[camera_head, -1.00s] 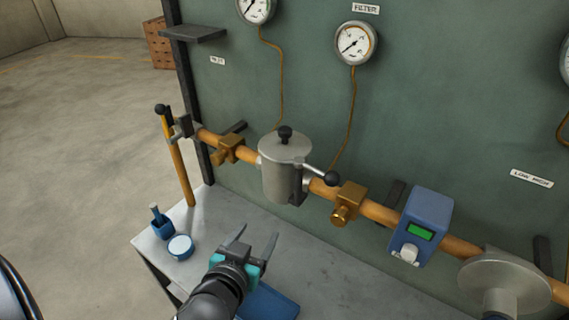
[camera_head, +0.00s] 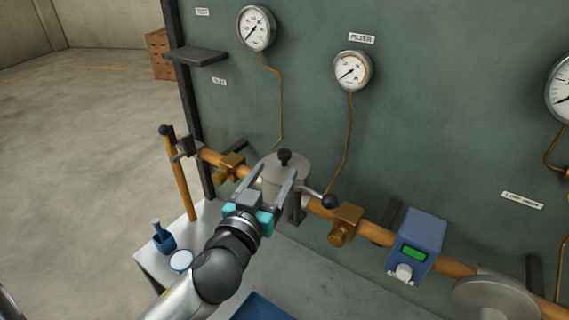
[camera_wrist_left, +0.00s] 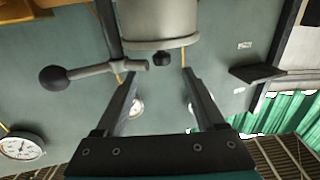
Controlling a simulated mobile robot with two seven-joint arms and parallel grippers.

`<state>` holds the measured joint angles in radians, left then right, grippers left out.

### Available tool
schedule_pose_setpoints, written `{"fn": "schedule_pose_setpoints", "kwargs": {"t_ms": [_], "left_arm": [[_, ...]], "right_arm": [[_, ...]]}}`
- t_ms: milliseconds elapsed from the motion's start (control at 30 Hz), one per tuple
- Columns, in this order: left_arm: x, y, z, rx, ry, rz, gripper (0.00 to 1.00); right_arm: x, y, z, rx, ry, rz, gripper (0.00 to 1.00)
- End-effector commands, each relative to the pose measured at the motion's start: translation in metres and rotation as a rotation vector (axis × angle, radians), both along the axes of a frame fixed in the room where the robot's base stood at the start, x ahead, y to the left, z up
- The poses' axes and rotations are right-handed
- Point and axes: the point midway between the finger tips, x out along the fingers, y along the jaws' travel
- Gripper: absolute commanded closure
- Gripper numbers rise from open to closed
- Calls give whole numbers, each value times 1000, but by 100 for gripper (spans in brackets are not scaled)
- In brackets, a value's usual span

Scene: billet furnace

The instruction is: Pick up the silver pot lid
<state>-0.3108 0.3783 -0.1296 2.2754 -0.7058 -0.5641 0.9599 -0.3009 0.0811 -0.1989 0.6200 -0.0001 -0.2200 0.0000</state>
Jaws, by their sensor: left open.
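The silver pot lid (camera_head: 301,164) sits on the silver filter pot and has a black knob (camera_head: 284,155) on top. In the left wrist view, which is upside down, the lid (camera_wrist_left: 160,42) is at the top centre with its knob (camera_wrist_left: 162,59) just beyond and between the fingertips. My left gripper (camera_head: 277,168) is open and empty. It is in front of the pot in the head view, with fingers toward the knob and hiding part of the lid and body. The fingers (camera_wrist_left: 157,76) appear not to touch the knob. My right gripper is not in view.
A lever with a black ball (camera_head: 329,202) sticks out right of the pot. An orange pipe with brass valves (camera_head: 343,225) runs along the green panel. A blue box (camera_head: 421,235) is on the pipe. A blue cup (camera_head: 164,242) and round white-topped item (camera_head: 181,261) stand on the bench.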

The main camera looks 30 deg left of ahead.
Motion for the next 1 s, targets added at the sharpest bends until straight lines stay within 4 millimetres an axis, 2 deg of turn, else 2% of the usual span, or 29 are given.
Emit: {"fn": "schedule_pose_setpoints", "kwargs": {"t_ms": [100, 433, 733, 1000], "left_arm": [[14, 1, 1, 1, 0, -1, 29], [31, 5, -1, 2, 0, 0, 29], [65, 11, -4, 2, 0, -1, 29], [74, 12, -5, 0, 1, -1, 29]], "right_arm": [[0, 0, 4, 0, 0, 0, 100], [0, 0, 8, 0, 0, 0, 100], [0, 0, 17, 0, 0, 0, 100], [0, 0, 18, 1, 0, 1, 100]]}}
